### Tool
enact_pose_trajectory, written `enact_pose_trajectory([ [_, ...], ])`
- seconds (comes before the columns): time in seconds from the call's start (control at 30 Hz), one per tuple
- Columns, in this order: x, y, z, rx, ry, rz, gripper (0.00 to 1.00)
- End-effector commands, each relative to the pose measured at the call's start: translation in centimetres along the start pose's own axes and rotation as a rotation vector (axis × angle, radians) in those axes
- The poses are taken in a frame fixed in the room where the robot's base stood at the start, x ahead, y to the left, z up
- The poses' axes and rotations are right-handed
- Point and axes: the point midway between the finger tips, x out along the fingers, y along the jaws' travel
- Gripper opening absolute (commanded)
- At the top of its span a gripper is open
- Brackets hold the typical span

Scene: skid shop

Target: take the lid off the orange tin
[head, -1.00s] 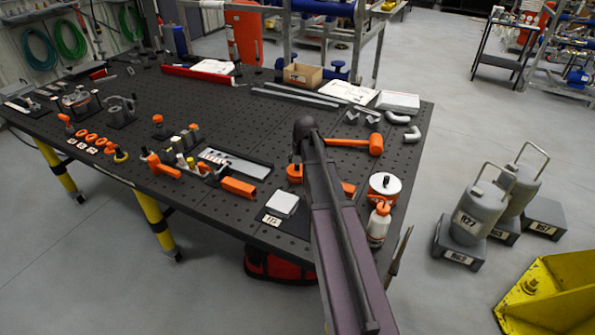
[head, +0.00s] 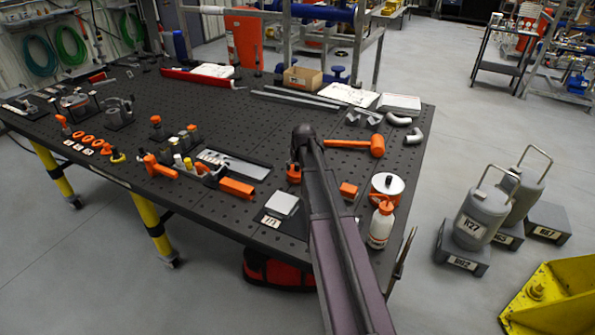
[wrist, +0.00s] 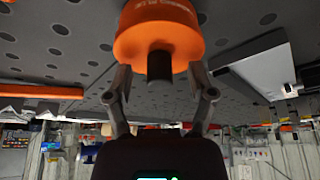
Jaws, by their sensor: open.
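The orange tin (head: 294,175) stands on the dark perforated table, partly hidden by my arm in the head view. In the wrist view the orange tin (wrist: 155,14) shows close up, with a wide round orange lid (wrist: 135,45) and a short black knob (wrist: 159,66). My gripper (wrist: 159,80) is open, with one finger on each side of the knob. Gaps show between the fingers and the knob. In the head view my arm hides the fingers.
An orange pot with a white lid (head: 387,184) and a white bottle (head: 380,226) stand to the right. A grey block (head: 282,204) lies front left of the tin, and a small orange block (head: 348,190) to its right. An orange mallet (head: 376,146) lies behind.

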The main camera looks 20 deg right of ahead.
Motion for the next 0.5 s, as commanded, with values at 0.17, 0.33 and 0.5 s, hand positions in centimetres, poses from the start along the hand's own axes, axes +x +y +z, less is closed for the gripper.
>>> enact_pose_trajectory([
  [0.17,0.00,0.01,0.00,0.000,0.000,0.000,0.71],
  [0.33,0.00,0.01,0.01,0.000,0.000,0.000,0.53],
  [0.5,0.00,0.02,0.01,0.000,0.000,0.000,0.03],
])
